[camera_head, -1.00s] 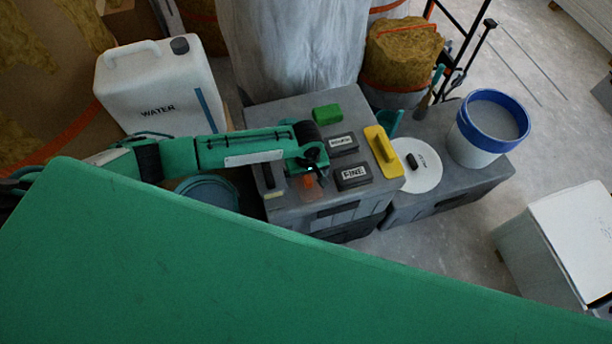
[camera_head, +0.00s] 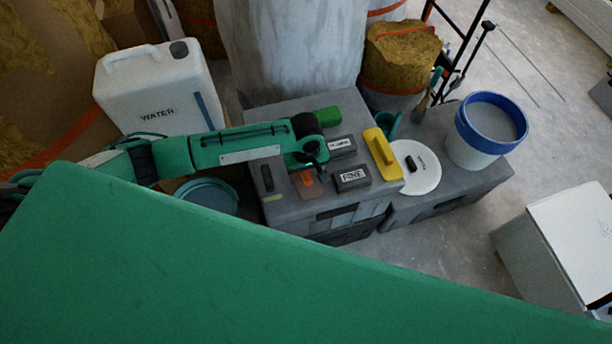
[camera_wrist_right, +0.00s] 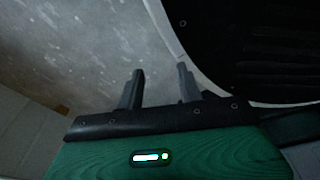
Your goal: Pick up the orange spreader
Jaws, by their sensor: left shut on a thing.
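The orange spreader (camera_head: 307,186) shows in the head view over the left part of the grey toolbox top, below the wrist of my left arm. My left gripper (camera_head: 312,169) points down at its upper end and is shut on it; the fingers are small and partly hidden by the wrist. I cannot tell whether the spreader's lower edge still touches the toolbox. My right gripper (camera_wrist_right: 160,84) shows in the right wrist view with its two fingers apart and nothing between them.
The grey toolbox (camera_head: 290,208) also bears a dark-handled tool (camera_head: 267,178), a FINE block (camera_head: 351,179), a yellow float (camera_head: 382,153) and a green block (camera_head: 327,115). A white bucket (camera_head: 478,150) and a water can (camera_head: 150,95) stand nearby. My green body covers the foreground.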

